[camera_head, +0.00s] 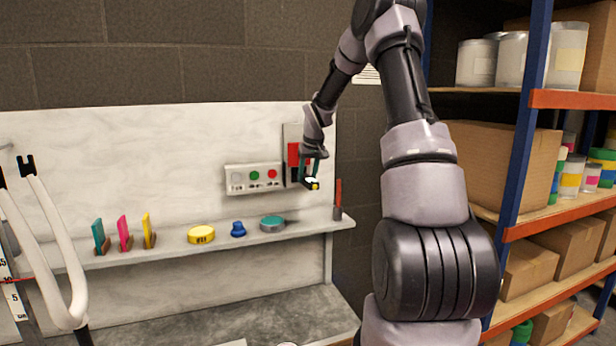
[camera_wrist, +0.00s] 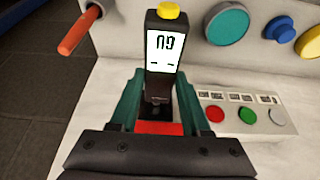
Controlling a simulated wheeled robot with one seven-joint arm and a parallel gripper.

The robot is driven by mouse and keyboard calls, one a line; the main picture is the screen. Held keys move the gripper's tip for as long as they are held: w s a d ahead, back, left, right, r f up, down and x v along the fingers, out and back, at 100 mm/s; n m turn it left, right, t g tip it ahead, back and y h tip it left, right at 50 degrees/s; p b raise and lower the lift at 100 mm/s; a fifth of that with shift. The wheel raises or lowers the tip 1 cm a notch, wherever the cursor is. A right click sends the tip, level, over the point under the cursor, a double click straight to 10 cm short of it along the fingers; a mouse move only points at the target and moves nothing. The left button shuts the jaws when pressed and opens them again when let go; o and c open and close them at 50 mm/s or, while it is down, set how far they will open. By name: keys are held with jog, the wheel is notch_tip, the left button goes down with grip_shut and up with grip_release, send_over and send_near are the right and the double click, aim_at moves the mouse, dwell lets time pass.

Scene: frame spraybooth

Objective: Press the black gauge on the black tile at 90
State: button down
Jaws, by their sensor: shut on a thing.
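My gripper (camera_head: 314,168) is shut on the black gauge (camera_head: 311,183), in front of the wall panel. In the wrist view, the gripper's green fingers (camera_wrist: 157,92) flank the gauge (camera_wrist: 152,75). The gauge has a yellow button (camera_wrist: 169,10) and a lit white screen; its digits appear upside down and I cannot read them surely. A light backing board (camera_head: 291,130) on the wall carries a red tile (camera_head: 293,153), which also shows below the gauge in the wrist view (camera_wrist: 160,127). I cannot tell whether the gauge touches a tile.
A white box with grey, green and red buttons (camera_head: 235,178) is left of the gripper. A storage rack (camera_head: 514,150) stands at right.

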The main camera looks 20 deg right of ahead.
aim_at(315, 185)
jog(key=shift+w, duration=0.35)
dwell(1.0)
jog(key=shift+s, duration=4)
